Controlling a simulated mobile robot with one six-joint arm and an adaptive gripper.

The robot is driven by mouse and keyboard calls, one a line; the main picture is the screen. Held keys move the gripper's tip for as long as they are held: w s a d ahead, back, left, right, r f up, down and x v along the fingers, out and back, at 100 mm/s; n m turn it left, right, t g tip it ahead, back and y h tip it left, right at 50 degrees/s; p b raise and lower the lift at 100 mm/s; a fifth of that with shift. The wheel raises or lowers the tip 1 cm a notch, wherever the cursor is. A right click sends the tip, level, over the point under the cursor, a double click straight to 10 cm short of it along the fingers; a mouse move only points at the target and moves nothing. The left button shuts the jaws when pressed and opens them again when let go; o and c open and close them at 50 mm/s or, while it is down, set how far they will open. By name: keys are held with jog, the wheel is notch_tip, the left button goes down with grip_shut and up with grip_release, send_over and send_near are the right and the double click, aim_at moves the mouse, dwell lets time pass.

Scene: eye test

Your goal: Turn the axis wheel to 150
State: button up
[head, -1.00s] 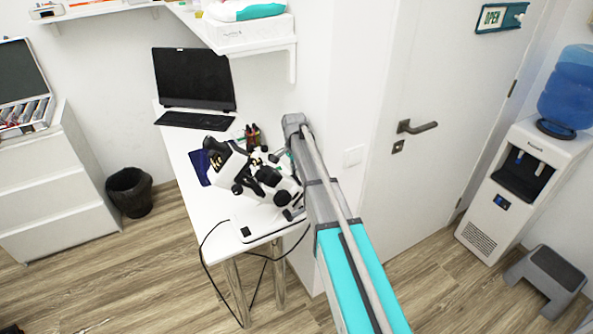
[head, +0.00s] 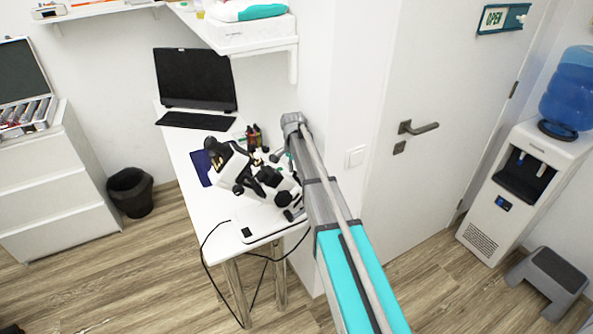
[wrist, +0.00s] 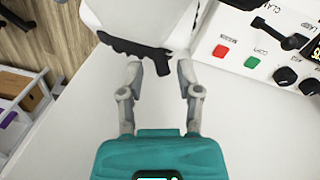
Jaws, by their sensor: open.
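A white eye-test instrument with black knobs and eyepieces (head: 263,177) stands on the white desk (head: 215,205) in the head view. In the wrist view, my gripper (wrist: 160,66) is open, its two grey fingers apart. A black toothed part (wrist: 130,46) on a white body lies at the fingertips, partly between them; I cannot tell whether they touch. To the right, a white panel carries a red button (wrist: 221,51), a green button (wrist: 251,62), a black lever (wrist: 272,32) and black knobs (wrist: 286,76). I cannot tell for sure which part is the axis wheel.
A laptop (head: 195,80) stands at the back of the desk, with small bottles (head: 253,137) beside the instrument. A cable (head: 205,245) hangs off the front edge. A wall and door (head: 440,90) are close on the right. The desk's front left is clear.

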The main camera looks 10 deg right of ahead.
jog(key=shift+s+r+p, duration=0.3)
jog(key=shift+r+p, duration=0.25)
jog(key=c, duration=0.4)
jog(key=s+r+m+t+p, duration=0.1)
jog(key=r+p, duration=0.1)
jog(key=r, duration=0.1)
jog(key=s+r+m+t+p, duration=0.1)
jog(key=s+r+t+p, duration=0.1)
jog(key=p, duration=0.1)
jog(key=s+d+r+m+t+p, duration=0.1)
jog(key=r+p, duration=0.1)
jog(key=r, duration=0.1)
jog(key=shift+s+r+y+p, duration=0.15)
jog(key=shift+r+y+p, duration=0.15)
jog(key=shift+p, duration=0.05)
grip_shut()
jog(key=shift+d+r+m+t, duration=0.15)
jog(key=shift+r+m+t, duration=0.15)
jog(key=shift+t, duration=0.1)
jog(key=shift+f, duration=0.1)
